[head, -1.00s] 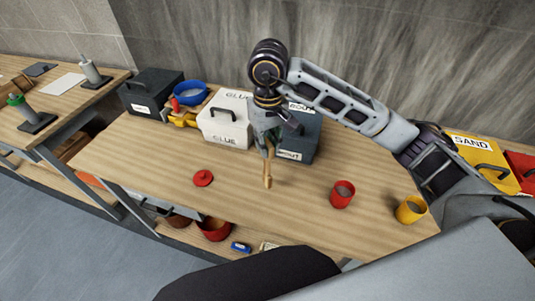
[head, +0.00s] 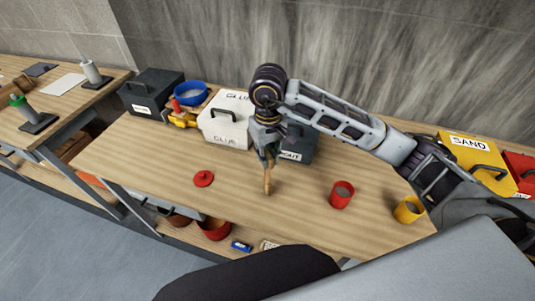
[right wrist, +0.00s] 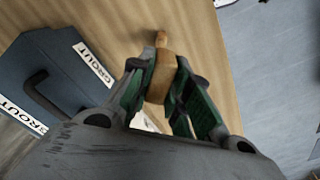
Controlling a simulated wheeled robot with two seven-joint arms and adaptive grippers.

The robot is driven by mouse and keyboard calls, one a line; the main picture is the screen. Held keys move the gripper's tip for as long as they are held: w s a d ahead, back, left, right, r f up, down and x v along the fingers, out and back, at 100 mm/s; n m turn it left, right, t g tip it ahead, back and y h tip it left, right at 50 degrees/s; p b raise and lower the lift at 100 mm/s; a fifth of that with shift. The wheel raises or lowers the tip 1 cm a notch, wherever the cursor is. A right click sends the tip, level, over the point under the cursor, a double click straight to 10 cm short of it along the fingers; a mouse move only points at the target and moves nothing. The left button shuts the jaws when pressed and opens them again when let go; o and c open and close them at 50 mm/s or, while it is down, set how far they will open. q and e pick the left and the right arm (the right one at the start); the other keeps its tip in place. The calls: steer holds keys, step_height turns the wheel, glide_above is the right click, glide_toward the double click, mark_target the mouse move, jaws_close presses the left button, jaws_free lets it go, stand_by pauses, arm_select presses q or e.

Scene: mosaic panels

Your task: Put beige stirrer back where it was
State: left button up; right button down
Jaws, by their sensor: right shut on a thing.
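The beige stirrer (head: 267,183) is held by my right gripper (head: 268,160) above the wooden table, pointing down. It also shows in the right wrist view (right wrist: 161,72), between the two fingers of the right gripper (right wrist: 159,84). In the head view its lower end is close to the tabletop; I cannot tell whether it touches. A red cup (head: 342,195) and a yellow cup (head: 408,210), both with grey contents, stand to the right of the stirrer. My left gripper is not in view.
A white glue box (head: 226,124) and a dark grout box (head: 302,146) stand behind my right gripper. A red lid (head: 203,179) lies to its left. A blue bowl (head: 190,93) and a black box (head: 151,93) are at the back left. The front middle of the table is clear.

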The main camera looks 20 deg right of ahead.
steer(key=shift+f, duration=0.4)
steer(key=c, duration=1.3)
jaws_free()
steer(key=shift+c, duration=0.2)
steer(key=shift+r, duration=0.2)
steer(key=shift+r+b, duration=0.6)
steer(key=shift+r, duration=1.85)
step_height(320, 180, up, 7)
steer(key=shift+s, duration=0.1)
